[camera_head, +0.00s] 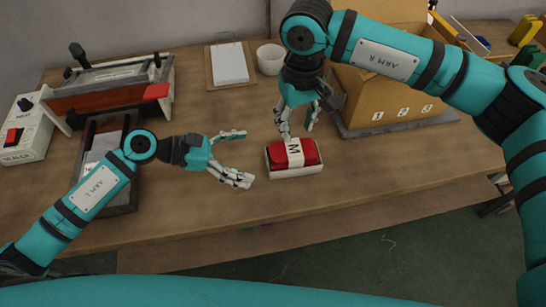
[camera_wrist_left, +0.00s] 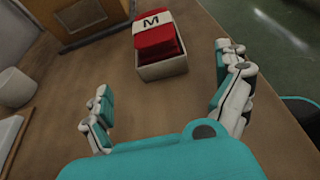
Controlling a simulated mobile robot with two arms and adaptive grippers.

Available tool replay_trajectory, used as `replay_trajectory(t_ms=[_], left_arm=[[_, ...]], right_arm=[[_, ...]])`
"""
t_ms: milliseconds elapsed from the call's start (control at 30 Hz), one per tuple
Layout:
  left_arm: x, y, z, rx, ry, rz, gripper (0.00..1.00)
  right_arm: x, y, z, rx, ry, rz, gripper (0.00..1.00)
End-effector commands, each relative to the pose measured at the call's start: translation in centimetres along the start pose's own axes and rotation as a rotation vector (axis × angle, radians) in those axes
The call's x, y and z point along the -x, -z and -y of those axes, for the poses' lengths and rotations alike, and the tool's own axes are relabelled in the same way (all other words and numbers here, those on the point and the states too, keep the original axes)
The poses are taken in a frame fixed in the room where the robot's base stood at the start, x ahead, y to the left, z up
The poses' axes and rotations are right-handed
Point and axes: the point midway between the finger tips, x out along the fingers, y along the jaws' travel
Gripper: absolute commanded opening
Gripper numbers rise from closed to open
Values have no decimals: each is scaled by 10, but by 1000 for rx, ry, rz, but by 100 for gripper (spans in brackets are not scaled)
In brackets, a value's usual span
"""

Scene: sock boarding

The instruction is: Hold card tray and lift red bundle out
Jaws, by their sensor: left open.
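A red bundle (camera_head: 312,151) with a white band marked M lies in a small pale card tray (camera_head: 297,173) near the table's front edge. Both also show in the left wrist view, the bundle (camera_wrist_left: 157,44) above the tray's front wall (camera_wrist_left: 164,68). My left gripper (camera_head: 247,159) is open and empty, left of the tray, its fingers pointing towards it and apart from it. My right gripper (camera_head: 298,136) points down just above the back of the bundle. Its fingers look spread, with nothing between them; whether a fingertip touches the bundle is unclear.
A cardboard box (camera_head: 385,92) stands on a dark mat at the back right. A white cup (camera_head: 270,59) and a clipboard (camera_head: 230,65) are behind. A sealer (camera_head: 28,128) and a dark tray (camera_head: 122,196) are at left. Table right of the card tray is clear.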

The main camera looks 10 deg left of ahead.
Motion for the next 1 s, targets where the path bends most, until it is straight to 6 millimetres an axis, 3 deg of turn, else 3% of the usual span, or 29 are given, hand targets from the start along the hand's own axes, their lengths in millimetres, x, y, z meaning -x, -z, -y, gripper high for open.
replay_trajectory(t_ms=[200, 400, 833, 1000], left_arm=[[-43, -1, 0, 2, 0, 3, 100], [-69, 0, 0, 2, 0, 1, 100], [-80, 0, 0, 1, -1, -1, 100], [-79, 0, 0, 1, -1, -1, 80]], right_arm=[[0, 0, 0, 0, 0, 0, 38], [0, 0, 0, 0, 0, 0, 38], [0, 0, 0, 0, 0, 0, 38], [0, 0, 0, 0, 0, 0, 38]])
